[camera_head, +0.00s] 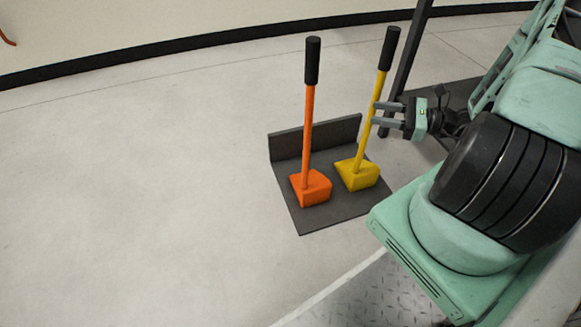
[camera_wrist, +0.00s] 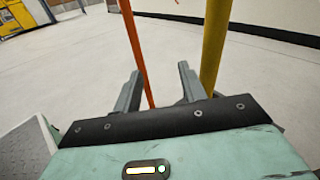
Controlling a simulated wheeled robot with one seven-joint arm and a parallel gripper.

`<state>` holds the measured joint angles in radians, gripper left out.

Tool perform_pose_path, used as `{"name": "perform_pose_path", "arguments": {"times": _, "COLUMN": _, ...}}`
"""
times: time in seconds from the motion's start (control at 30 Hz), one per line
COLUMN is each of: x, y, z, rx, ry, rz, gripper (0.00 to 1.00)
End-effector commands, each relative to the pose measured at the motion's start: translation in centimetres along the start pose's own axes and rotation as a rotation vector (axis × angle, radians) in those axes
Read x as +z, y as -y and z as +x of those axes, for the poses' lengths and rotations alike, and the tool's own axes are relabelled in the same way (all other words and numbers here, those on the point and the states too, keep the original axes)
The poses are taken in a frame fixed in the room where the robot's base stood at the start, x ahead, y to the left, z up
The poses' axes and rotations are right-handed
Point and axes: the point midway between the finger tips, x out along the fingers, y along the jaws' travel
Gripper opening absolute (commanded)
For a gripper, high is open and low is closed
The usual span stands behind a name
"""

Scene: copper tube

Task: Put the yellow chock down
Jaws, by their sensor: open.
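The yellow chock (camera_head: 357,174) stands on a dark mat with its long yellow handle upright and slightly tilted, topped by a black grip. The orange chock (camera_head: 311,188) stands to its left on the same mat, handle upright. My gripper (camera_head: 375,113) is open and empty, its fingertips close to the yellow handle at mid-height; I cannot tell if they touch. In the wrist view, my open fingers (camera_wrist: 159,72) show the yellow handle (camera_wrist: 213,45) at the right finger's outer side. The orange handle (camera_wrist: 135,50) shows beyond, between the fingers.
The dark mat (camera_head: 335,218) has a low upright wall (camera_head: 345,131) along its back edge. A dark post (camera_head: 408,65) rises behind my gripper. The floor to the left is clear. A yellow cabinet (camera_wrist: 17,16) is far off at the left in the wrist view.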

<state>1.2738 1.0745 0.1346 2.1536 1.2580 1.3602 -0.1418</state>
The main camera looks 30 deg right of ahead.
Motion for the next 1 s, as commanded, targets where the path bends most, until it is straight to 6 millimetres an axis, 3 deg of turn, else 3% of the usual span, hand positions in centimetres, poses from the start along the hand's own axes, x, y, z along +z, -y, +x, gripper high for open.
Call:
{"name": "perform_pose_path", "arguments": {"times": 0.03, "x": 1.9, "y": -1.5, "z": 3.0, "rx": 0.144, "ry": -0.021, "rz": -0.056, "gripper": 0.41}}
{"name": "perform_pose_path", "arguments": {"times": 0.1, "x": 4.1, "y": -4.2, "z": 6.3, "rx": 0.341, "ry": -0.052, "rz": -0.136, "gripper": 0.41}}
{"name": "perform_pose_path", "arguments": {"times": 0.2, "x": 6.7, "y": -8.8, "z": 10.0, "rx": 0.617, "ry": -0.097, "rz": -0.270, "gripper": 0.41}}
{"name": "perform_pose_path", "arguments": {"times": 0.33, "x": 9.3, "y": -14.5, "z": 12.7, "rx": 0.934, "ry": -0.142, "rz": -0.460, "gripper": 0.41}}
{"name": "perform_pose_path", "arguments": {"times": 0.5, "x": 12.0, "y": -21.7, "z": 14.1, "rx": 1.328, "ry": -0.176, "rz": -0.777, "gripper": 0.41}}
{"name": "perform_pose_path", "arguments": {"times": 0.7, "x": 14.6, "y": -28.6, "z": 13.8, "rx": 1.724, "ry": -0.154, "rz": -1.259, "gripper": 0.41}}
{"name": "perform_pose_path", "arguments": {"times": 0.83, "x": 16.2, "y": -32.0, "z": 13.2, "rx": 1.904, "ry": -0.089, "rz": -1.618, "gripper": 0.41}}
{"name": "perform_pose_path", "arguments": {"times": 1.0, "x": 18.1, "y": -35.1, "z": 12.8, "rx": 2.008, "ry": 0.035, "rz": -2.020, "gripper": 0.41}}
